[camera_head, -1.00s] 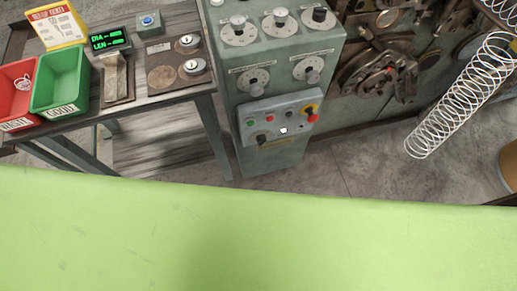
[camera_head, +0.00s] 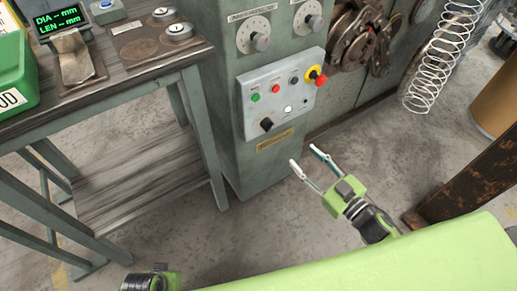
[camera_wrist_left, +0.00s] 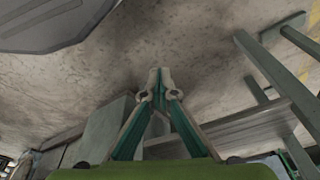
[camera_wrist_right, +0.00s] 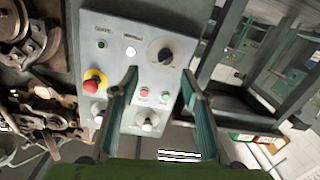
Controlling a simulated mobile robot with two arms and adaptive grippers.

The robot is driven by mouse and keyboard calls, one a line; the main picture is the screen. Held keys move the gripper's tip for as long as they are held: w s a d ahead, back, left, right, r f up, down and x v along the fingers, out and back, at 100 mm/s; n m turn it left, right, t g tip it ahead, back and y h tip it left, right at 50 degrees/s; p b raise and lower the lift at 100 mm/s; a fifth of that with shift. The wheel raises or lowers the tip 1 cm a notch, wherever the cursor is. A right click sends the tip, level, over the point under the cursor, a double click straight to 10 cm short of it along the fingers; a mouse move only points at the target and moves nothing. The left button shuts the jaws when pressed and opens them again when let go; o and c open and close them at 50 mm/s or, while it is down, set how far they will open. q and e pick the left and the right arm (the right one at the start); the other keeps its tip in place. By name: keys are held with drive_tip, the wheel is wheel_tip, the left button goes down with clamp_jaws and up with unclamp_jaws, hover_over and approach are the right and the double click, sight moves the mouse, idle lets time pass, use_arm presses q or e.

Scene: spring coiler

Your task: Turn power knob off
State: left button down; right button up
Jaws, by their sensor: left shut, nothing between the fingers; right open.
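The black power knob (camera_head: 266,124) is on the lower left of the grey control panel (camera_head: 262,86), on the front of the green machine cabinet. In the right wrist view this knob (camera_wrist_right: 160,52) shows upside down, just beyond the fingertips, with a pale pointer mark. My right gripper (camera_head: 303,156) is open and empty, below and to the right of the panel, apart from it. In the right wrist view its fingers (camera_wrist_right: 158,74) frame the panel. My left gripper (camera_wrist_left: 159,75) is shut and empty over the floor.
The panel also bears a green button (camera_head: 255,97), a red button (camera_head: 276,88), a lit white lamp (camera_head: 288,109) and a red-and-yellow emergency stop (camera_head: 316,75). A workbench (camera_head: 150,60) stands left. A rusty beam (camera_head: 470,183) lies right. Floor before the cabinet is clear.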

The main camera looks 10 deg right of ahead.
sight(271, 128)
drive_tip(key=shift+y, duration=0.4)
drive_tip(key=x, duration=0.4)
drive_tip(key=b+x, duration=0.1)
drive_tip(key=x, duration=0.3)
drive_tip(key=a+r+x, duration=0.1)
drive_tip(key=x, duration=0.4)
drive_tip(key=shift+s+a+r, duration=0.1)
drive_tip(key=shift+s, duration=0.05)
drive_tip(key=shift+w+a, duration=0.2)
drive_tip(key=shift+w, duration=0.25)
use_arm(q)
drive_tip(key=r, duration=0.5)
drive_tip(key=shift+w+a, duration=0.15)
drive_tip(key=shift+a, duration=0.1)
drive_tip(key=shift+s+a+f, duration=0.1)
drive_tip(key=shift+s+f, duration=0.05)
drive_tip(key=shift+s, duration=0.05)
use_arm(e)
drive_tip(key=c, duration=1.1)
